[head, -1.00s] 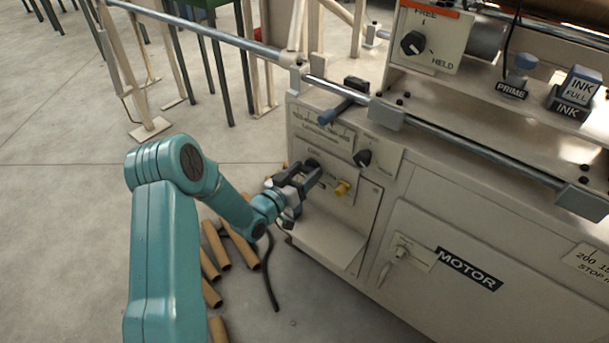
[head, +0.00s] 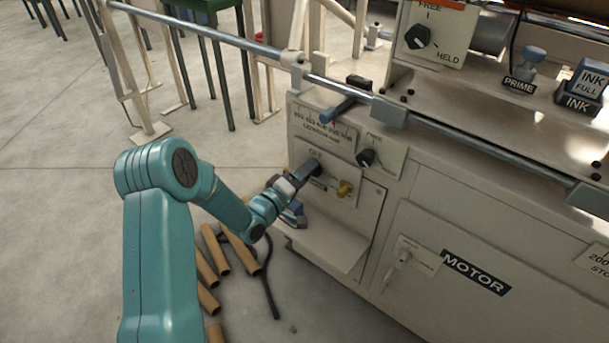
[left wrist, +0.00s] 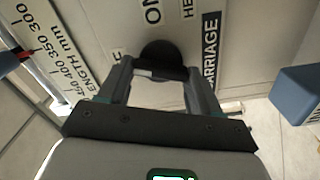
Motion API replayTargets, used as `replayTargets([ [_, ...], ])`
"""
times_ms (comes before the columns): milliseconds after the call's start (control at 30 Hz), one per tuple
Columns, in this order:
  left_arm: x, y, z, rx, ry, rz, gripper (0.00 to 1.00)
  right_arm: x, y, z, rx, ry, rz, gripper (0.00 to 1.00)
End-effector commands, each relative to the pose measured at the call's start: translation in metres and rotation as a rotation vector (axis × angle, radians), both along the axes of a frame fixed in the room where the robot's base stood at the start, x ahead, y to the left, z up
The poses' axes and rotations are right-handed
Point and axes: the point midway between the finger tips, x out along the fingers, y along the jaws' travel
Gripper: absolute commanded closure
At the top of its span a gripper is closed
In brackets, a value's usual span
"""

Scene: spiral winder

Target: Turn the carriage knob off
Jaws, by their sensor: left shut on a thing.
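The carriage knob (left wrist: 162,58) is a round black knob on the cream machine panel, between my left gripper's two fingers in the left wrist view. The word CARRIAGE (left wrist: 210,55) is printed beside it, and a partly cut-off label shows past it. In the head view the left gripper (head: 307,174) reaches the panel from the left, rolled on its side, and mostly covers the knob. The gripper is shut on the knob. The knob's pointer is hard to make out. My right gripper is not in view.
A blue-ended lever (head: 335,112) and a steel rail (head: 470,133) stick out above. Cardboard tubes (head: 240,252) lie on the floor below.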

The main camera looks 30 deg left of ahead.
Motion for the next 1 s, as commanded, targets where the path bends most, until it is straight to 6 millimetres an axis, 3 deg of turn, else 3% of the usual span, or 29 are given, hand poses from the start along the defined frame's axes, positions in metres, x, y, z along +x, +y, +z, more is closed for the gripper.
replayTargets([
  [500,-0.0001,0.0006,-0.0015,-0.330,0.026,0.000,0.67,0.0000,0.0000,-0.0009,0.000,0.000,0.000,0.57],
  [1000,-0.0001,0.0006,-0.0018,-0.393,0.031,0.001,0.67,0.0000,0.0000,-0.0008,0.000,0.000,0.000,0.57],
])
